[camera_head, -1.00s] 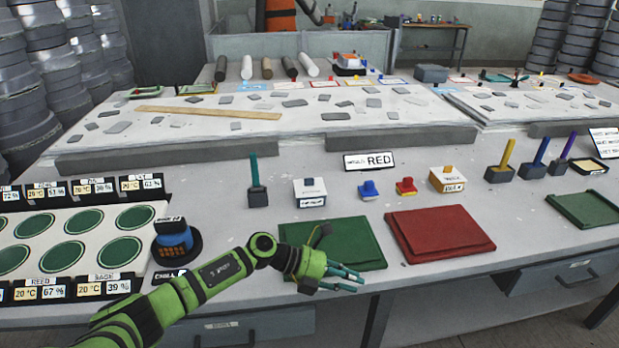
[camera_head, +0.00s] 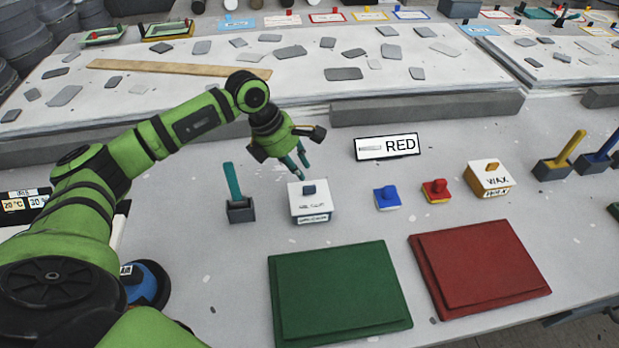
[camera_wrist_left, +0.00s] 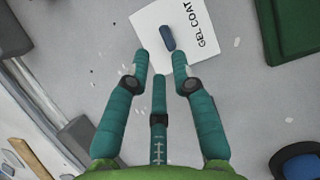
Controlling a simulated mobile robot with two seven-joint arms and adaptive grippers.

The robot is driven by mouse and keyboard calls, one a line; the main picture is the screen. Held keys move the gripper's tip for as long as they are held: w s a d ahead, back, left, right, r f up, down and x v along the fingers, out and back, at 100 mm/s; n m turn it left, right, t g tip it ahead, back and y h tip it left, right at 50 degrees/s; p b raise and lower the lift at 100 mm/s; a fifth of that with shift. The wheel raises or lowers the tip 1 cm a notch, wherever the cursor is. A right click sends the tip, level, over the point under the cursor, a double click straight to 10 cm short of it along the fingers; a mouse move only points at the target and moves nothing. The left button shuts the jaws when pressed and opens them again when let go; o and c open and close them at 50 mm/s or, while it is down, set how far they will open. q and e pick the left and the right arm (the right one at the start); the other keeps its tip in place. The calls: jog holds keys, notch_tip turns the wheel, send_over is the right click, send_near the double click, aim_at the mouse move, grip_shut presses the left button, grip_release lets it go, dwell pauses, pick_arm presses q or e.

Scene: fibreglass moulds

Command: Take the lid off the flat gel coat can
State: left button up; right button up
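The flat gel coat can is a white square box (camera_head: 312,211) on the grey bench, with a white lid (camera_head: 309,197) and a dark blue knob on top. In the left wrist view the lid (camera_wrist_left: 200,50) reads "GEL COAT", and its blue knob (camera_wrist_left: 167,38) stands just beyond my fingertips. The lid is on the can. My left gripper (camera_head: 303,165) is open and empty, above and slightly behind the can, fingers pointing down; its teal fingers (camera_wrist_left: 160,68) are spread in the wrist view. My right gripper is not in view.
A dark holder with a teal handle (camera_head: 240,210) stands left of the can. A blue-knobbed block (camera_head: 387,199), a red-knobbed one (camera_head: 436,192) and a wax box (camera_head: 490,181) stand right. Green (camera_head: 340,290) and red (camera_head: 480,268) slabs lie in front.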

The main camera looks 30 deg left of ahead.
aim_at(308, 186)
pick_arm(q)
jog(key=shift+s+d+f+p, duration=0.1)
jog(key=shift+d+f+p, duration=0.25)
jog(key=shift+f+p, duration=0.2)
jog(key=shift+s+d+f+p, duration=0.1)
jog(key=shift+d+f+p, duration=0.25)
jog(key=shift+f, duration=0.2)
jog(key=p+x, duration=0.1)
jog(key=x, duration=0.2)
jog(key=shift+a+f, duration=0.15)
jog(key=shift+f, duration=0.1)
jog(key=shift+w+f, duration=0.1)
jog(key=shift+f, duration=0.15)
jog(key=shift+w+f, duration=0.1)
jog(key=shift+w, duration=0.05)
jog(key=c, duration=0.5)
grip_shut()
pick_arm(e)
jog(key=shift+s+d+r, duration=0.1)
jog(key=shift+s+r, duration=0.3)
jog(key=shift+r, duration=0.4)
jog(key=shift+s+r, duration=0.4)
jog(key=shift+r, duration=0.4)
